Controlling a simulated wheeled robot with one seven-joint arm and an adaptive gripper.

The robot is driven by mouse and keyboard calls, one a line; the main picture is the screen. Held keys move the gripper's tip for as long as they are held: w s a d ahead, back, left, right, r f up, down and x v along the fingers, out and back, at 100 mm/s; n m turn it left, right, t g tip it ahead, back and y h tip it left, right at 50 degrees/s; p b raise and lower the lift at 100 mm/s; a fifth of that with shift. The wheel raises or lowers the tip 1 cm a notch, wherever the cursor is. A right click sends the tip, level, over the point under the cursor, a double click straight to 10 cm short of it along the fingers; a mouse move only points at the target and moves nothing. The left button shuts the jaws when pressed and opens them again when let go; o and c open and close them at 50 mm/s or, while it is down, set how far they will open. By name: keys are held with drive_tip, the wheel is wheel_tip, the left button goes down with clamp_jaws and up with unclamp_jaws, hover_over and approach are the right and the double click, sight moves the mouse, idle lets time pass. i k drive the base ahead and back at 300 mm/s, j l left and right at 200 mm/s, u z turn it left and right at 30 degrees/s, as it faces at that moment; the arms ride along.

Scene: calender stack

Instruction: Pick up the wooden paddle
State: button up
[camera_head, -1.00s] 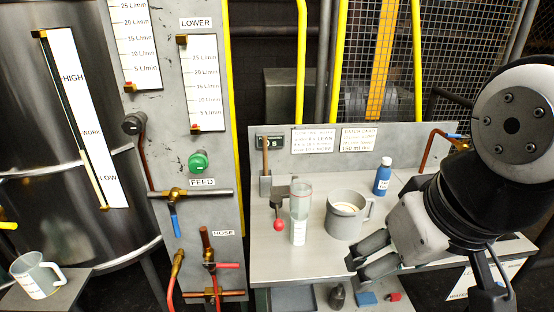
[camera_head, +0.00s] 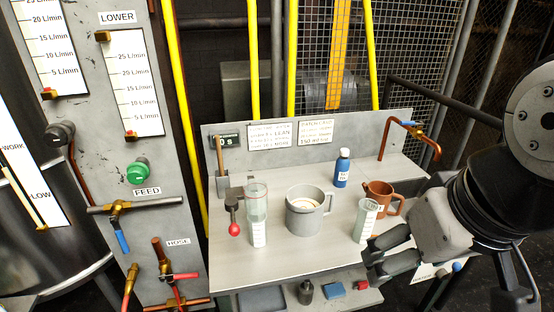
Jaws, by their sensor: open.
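The wooden paddle (camera_head: 218,158) shows as a thin upright brown stick at the left back of the metal bench. Its lower end is hidden in a small grey holder (camera_head: 223,186). My gripper (camera_head: 374,262) is at the lower right, near the bench's right front edge. Its two dark fingers point left and are apart, with nothing seen between them. It is well to the right of the paddle and apart from it.
Between gripper and paddle stand a clear measuring cylinder (camera_head: 364,221), a grey mug (camera_head: 304,214) and a tall clear cylinder (camera_head: 257,206). A red-knobbed lever (camera_head: 235,229) is near the paddle. Behind are a blue bottle (camera_head: 342,169) and brown jug (camera_head: 379,190).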

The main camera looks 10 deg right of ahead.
sight(217, 137)
drive_tip(key=i+u, duration=0.3)
drive_tip(key=i, duration=0.25)
drive_tip(key=i+l+u, duration=0.1)
drive_tip(key=i+u, duration=0.2)
drive_tip(key=i, duration=0.25)
